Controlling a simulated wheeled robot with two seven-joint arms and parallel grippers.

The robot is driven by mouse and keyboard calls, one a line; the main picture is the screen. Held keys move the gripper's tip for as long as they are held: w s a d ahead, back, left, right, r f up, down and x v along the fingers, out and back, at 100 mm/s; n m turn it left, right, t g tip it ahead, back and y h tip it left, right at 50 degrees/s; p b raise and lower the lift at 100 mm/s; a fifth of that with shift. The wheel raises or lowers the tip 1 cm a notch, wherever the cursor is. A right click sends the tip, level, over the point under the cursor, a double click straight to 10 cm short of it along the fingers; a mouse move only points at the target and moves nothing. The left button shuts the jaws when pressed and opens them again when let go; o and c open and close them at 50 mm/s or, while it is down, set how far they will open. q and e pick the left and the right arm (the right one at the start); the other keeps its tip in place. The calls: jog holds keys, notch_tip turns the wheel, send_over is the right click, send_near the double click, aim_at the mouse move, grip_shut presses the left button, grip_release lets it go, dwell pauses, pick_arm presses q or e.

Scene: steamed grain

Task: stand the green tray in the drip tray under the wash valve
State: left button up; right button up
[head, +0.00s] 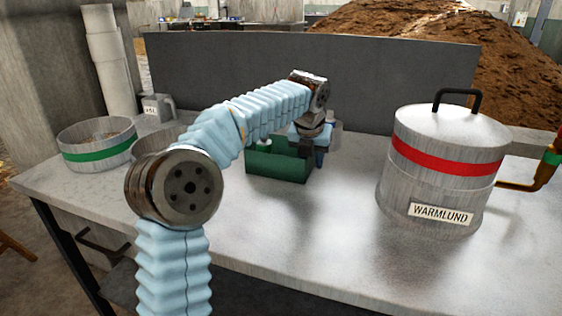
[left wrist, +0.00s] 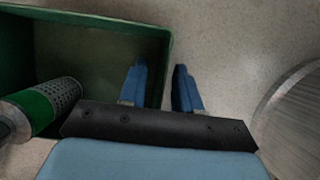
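The green tray (head: 278,166) stands on the metal table, partly hidden behind my left arm. In the left wrist view the open green tray (left wrist: 95,22) fills the upper left. My left gripper (head: 318,160) is at the tray's right side. Its two blue fingers (left wrist: 160,72) point down on either side of the tray's right wall, one inside and one outside, with gaps to the wall showing. A brass-coloured pipe with a red and green part (head: 540,178) shows at the right edge; I cannot tell whether it is the wash valve. I cannot make out a drip tray. My right gripper is out of view.
A lidded metal pot marked WARMLUND (head: 447,170) stands to the right. A green-banded bowl (head: 97,147) and a small grey jug (head: 158,107) are at the left. The table's middle front is clear.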

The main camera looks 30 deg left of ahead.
pick_arm(q)
grip_shut()
jog(key=shift+r, duration=0.1)
dwell(0.3)
